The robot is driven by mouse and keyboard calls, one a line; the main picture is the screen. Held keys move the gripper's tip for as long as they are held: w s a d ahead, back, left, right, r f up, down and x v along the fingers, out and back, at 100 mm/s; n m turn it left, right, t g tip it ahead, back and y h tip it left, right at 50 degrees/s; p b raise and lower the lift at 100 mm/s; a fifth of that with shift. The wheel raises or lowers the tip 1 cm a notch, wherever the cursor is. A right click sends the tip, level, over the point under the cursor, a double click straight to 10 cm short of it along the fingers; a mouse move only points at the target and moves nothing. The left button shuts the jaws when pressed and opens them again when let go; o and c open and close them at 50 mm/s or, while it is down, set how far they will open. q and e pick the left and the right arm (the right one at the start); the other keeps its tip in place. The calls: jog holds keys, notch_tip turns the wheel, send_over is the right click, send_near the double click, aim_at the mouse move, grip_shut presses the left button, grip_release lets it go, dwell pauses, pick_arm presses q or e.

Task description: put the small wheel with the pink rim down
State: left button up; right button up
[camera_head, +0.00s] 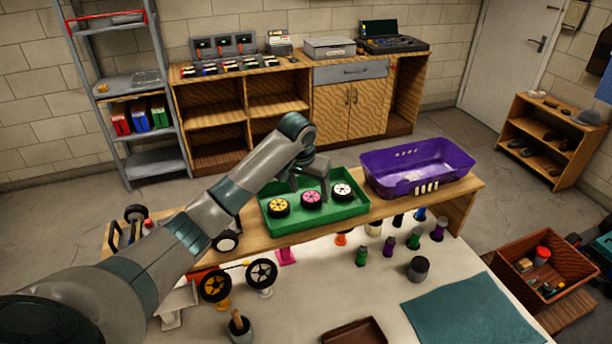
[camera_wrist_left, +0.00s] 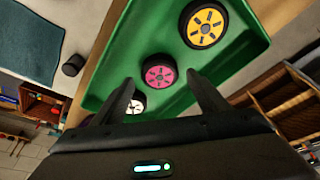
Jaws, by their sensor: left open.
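The small wheel with the pink rim (camera_head: 311,199) lies flat in the green tray (camera_head: 325,224), between a yellow-rimmed wheel (camera_head: 278,207) and a white-rimmed wheel (camera_head: 342,190). My left gripper (camera_head: 309,190) is open and empty just above the pink-rimmed wheel. In the left wrist view the pink-rimmed wheel (camera_wrist_left: 159,73) shows between the two spread fingertips of the left gripper (camera_wrist_left: 160,79), with no finger clearly touching it. The white-rimmed wheel is partly hidden by a finger in that view. My right gripper is in neither view.
A purple bin (camera_head: 415,185) stands right of the tray on the wooden bench. Several small coloured bottles and a grey pot (camera_head: 418,268) stand on the white table in front. A car chassis with larger wheels (camera_head: 215,286) is at left, near my left arm.

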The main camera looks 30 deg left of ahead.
pick_arm(q)
jog(key=b+v, duration=0.3)
jog(key=v, duration=0.6)
jog(key=shift+r, duration=0.3)
jog(key=shift+s+f, duration=0.1)
